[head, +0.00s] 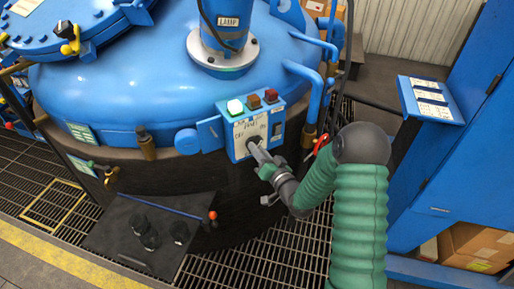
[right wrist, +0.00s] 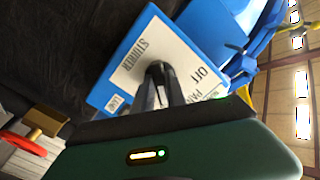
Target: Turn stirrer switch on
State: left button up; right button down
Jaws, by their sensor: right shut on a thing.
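The blue stirrer panel (head: 239,152) with a white label is mounted on the front of the blue furnace vessel. It also fills the middle of the right wrist view (right wrist: 125,75), where "STIRRER" and "OFF" can be read. A dark rotary knob (head: 252,142) sits low on the label; it shows in the right wrist view (right wrist: 157,68). My right gripper (head: 258,151) is shut on this knob, with its fingers (right wrist: 161,88) on either side. The knob's exact setting is partly hidden by the fingers. My left gripper is in neither view.
Blue pipes (head: 312,90) rise right of the panel. A dark platform (head: 115,222) with black objects lies below left. A blue cabinet (head: 430,190) stands right.

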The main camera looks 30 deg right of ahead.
jog(key=shift+d+r+m, duration=0.15)
jog(key=shift+d+m, duration=0.05)
jog(key=shift+m, duration=0.6)
jog(key=shift+p, duration=0.3)
jog(key=c, duration=1.5)
grip_release()
jog(key=shift+o, duration=0.7)
jog(key=shift+d, duration=0.1)
jog(key=s+a+p, duration=0.1)
jog(key=s+p, duration=0.3)
jog(key=s, duration=1.2)
jog(key=shift+s+f+p, duration=0.25)
jog(key=shift+s+p, duration=0.15)
